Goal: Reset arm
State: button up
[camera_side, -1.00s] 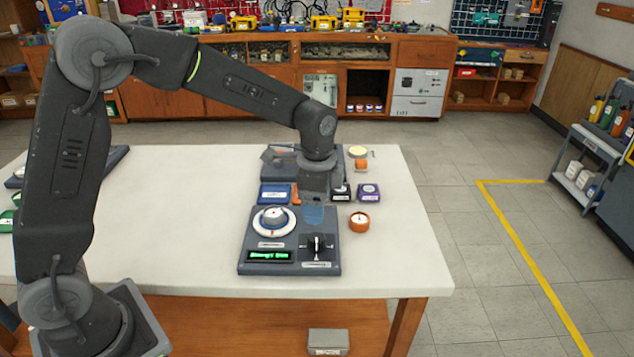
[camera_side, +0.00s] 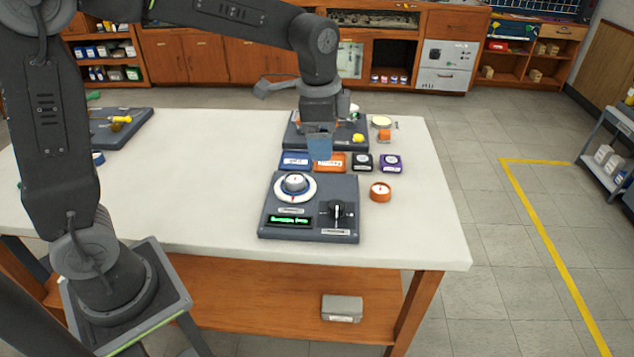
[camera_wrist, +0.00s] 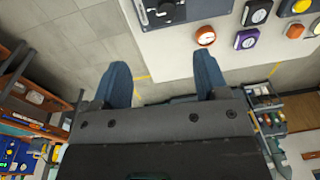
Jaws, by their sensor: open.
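My gripper (camera_side: 319,146) hangs over the back part of the white bench, above the row of small boxes and just behind the regulator panel. In the wrist view my gripper (camera_wrist: 163,82) shows two blue fingers spread wide with nothing between them. The grey regulator panel (camera_side: 310,228) lies on the bench with a round white dial (camera_side: 295,185), a green lit display (camera_side: 290,220) whose text is too small to read surely, and a black knob (camera_side: 337,212). Part of the panel also shows at the top of the wrist view (camera_wrist: 170,12).
Blue (camera_side: 294,161), orange (camera_side: 331,163), black (camera_side: 362,162) and purple (camera_side: 390,163) boxes stand in a row behind the panel. An orange round gauge (camera_side: 380,192) sits to its right. A second grey panel (camera_side: 350,133) is behind them.

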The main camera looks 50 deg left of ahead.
jog(key=s+a+r+n+t, duration=0.1)
jog(key=s+n, duration=0.3)
jog(key=s, duration=0.5)
jog(key=s+a+r+n+t, duration=0.1)
jog(key=s+n+t, duration=0.2)
jog(key=s, duration=0.7)
jog(key=shift+a+r+n+t, duration=0.3)
jog(key=shift+a+r+n, duration=0.1)
jog(key=shift+n, duration=0.8)
